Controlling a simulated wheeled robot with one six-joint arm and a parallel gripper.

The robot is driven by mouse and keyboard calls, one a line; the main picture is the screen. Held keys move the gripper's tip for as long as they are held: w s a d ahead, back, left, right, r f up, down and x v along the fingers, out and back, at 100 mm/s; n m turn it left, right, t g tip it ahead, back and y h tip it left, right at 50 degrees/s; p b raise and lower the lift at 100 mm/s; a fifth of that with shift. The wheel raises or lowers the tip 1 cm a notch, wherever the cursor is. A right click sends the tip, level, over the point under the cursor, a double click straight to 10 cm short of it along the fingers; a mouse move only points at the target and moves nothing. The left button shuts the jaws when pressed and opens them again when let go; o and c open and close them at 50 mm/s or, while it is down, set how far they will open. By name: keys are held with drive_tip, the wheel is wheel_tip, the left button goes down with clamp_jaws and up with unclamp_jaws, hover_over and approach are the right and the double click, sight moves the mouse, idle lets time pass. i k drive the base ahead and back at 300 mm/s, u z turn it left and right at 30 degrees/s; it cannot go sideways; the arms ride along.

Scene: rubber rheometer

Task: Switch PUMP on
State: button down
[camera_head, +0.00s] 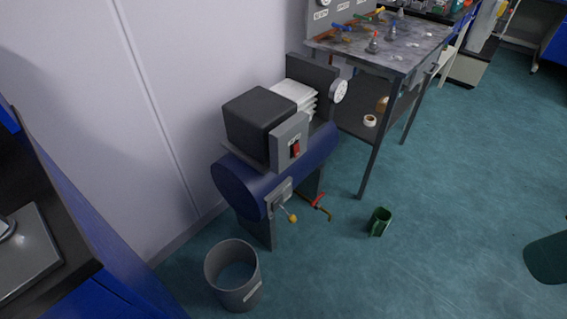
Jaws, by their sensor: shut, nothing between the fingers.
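The pump unit has a blue horizontal tank (245,184) with a black box-shaped housing (258,120) on top. It stands on the floor against the pale wall. A grey switch box (289,141) is on its front side and carries a red switch (296,149). A small label above the switch is too small to read, and I cannot tell the switch's position for sure. My gripper is not in view.
A grey bin (233,276) and a green mug (380,221) stand on the floor. A red-handled valve (318,201) and a yellow-tipped lever (292,218) stick out low on the unit. A metal table (415,54) stands behind. Floor at right is mostly clear.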

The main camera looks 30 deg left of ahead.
sight(295, 150)
drive_tip(key=u, duration=1.05)
drive_tip(key=i, duration=0.5)
drive_tip(key=z, duration=1.05)
drive_tip(key=k, duration=0.9)
drive_tip(key=u, duration=0.7)
drive_tip(key=i, duration=1)
